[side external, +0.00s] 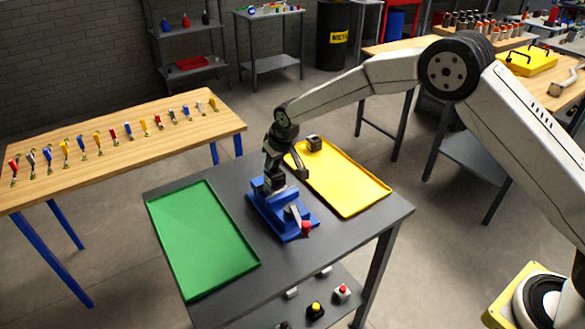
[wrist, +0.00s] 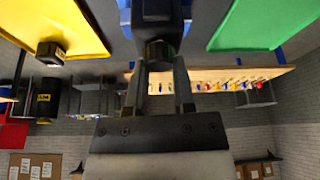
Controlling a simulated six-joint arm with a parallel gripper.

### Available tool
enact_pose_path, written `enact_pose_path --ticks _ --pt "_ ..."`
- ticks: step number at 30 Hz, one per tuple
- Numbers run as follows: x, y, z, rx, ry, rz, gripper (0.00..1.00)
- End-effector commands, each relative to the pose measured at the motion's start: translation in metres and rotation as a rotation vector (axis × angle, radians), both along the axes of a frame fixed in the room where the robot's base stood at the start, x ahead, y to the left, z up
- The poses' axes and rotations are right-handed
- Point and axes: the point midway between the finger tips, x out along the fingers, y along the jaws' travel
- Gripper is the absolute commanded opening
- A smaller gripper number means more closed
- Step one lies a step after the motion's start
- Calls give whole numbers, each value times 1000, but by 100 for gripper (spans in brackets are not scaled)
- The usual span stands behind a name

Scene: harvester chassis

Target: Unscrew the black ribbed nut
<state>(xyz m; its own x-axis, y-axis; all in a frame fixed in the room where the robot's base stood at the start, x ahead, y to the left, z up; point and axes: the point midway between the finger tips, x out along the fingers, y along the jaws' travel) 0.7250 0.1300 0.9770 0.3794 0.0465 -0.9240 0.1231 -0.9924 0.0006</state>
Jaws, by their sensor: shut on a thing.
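My gripper (side external: 273,172) points down over the blue vise-like fixture (side external: 262,208) on the grey table. In the wrist view my gripper (wrist: 160,72) has its two fingers on either side of a dark nut (wrist: 157,50), shut on it. The nut's ribs are too dark to make out. A larger dark body (wrist: 157,12) lies just beyond the nut in the wrist view. In the side view the fingers and fixture hide most of the nut, and I cannot tell how far it is threaded on.
A green tray (side external: 203,240) lies empty left of the fixture. A yellow tray (side external: 350,185) lies to the right and holds a small dark block (side external: 314,142). The fixture has a red-tipped handle (side external: 305,227) at its front. A wooden bench (side external: 130,160) stands behind at left.

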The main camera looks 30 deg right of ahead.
Motion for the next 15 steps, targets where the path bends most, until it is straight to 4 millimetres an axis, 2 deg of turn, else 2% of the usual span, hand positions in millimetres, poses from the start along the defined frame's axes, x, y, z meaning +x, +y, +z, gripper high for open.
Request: enact_pose_path --ticks 9,15 --pt "0 -1 0 -1 1 138 0" --pt "0 0 1 -1 1 138 0"
